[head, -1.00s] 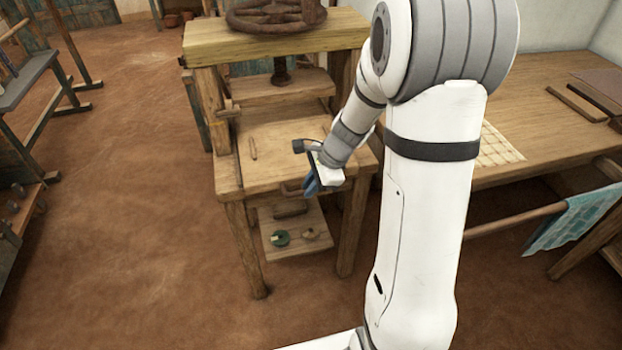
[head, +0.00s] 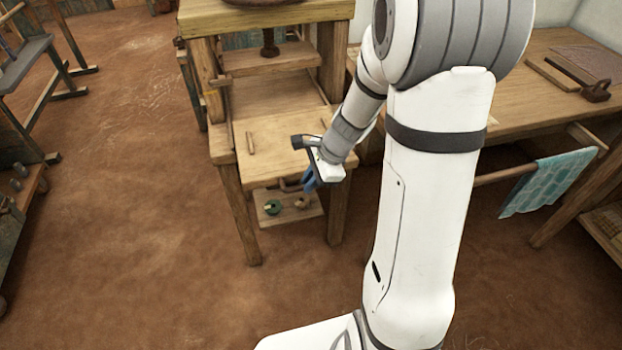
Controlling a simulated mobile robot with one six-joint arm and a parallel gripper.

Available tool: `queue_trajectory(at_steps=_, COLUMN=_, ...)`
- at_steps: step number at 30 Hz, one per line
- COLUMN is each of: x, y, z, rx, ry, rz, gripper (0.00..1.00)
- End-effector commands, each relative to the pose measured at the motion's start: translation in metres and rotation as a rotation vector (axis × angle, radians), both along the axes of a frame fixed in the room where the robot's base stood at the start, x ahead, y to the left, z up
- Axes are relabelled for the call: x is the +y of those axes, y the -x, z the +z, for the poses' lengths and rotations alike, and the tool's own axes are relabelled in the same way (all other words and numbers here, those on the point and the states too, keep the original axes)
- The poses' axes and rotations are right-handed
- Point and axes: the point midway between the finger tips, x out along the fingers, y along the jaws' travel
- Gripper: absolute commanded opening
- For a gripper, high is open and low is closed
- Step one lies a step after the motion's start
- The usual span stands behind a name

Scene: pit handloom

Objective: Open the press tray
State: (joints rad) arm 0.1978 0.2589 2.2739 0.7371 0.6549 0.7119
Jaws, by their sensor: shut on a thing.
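The press tray (head: 272,140) is a pale wooden board in the wooden press. It is slid partly out towards me, and its back edge shows in front of the press bed (head: 270,95). A dark handle bar (head: 291,187) runs below its front edge. My gripper (head: 310,183), with blue fingers, is at the right part of this handle and shut on it. The fingertips and their exact contact are partly hidden by the gripper's own body. A small wooden peg (head: 250,142) lies on the tray's left side.
The press's wooden legs (head: 240,215) stand on the brown floor. A low shelf (head: 290,217) under the tray holds a green roll (head: 271,208) and a small brown item. A long table (head: 540,90) with a hanging teal cloth (head: 548,182) is on the right. Floor in front is clear.

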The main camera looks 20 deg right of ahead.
Motion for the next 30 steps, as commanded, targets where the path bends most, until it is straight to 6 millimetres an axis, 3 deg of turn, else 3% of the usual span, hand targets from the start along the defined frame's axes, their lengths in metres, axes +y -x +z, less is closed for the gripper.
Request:
queue_trajectory(at_steps=1, x=0.000, y=0.000, z=0.000, rx=0.000, ry=-0.001, rz=-0.001, gripper=0.00)
queue_trajectory(at_steps=2, x=0.000, y=0.000, z=0.000, rx=0.000, ry=-0.001, rz=-0.001, gripper=0.15)
queue_trajectory(at_steps=9, x=0.000, y=0.000, z=0.000, rx=0.001, ry=-0.001, rz=-0.002, gripper=0.34)
queue_trajectory(at_steps=19, x=-0.003, y=0.001, z=0.008, rx=0.000, ry=-0.001, rz=-0.002, gripper=0.34)
queue_trajectory(at_steps=30, x=-0.026, y=0.010, z=0.062, rx=-0.002, ry=-0.001, rz=-0.003, gripper=0.34)
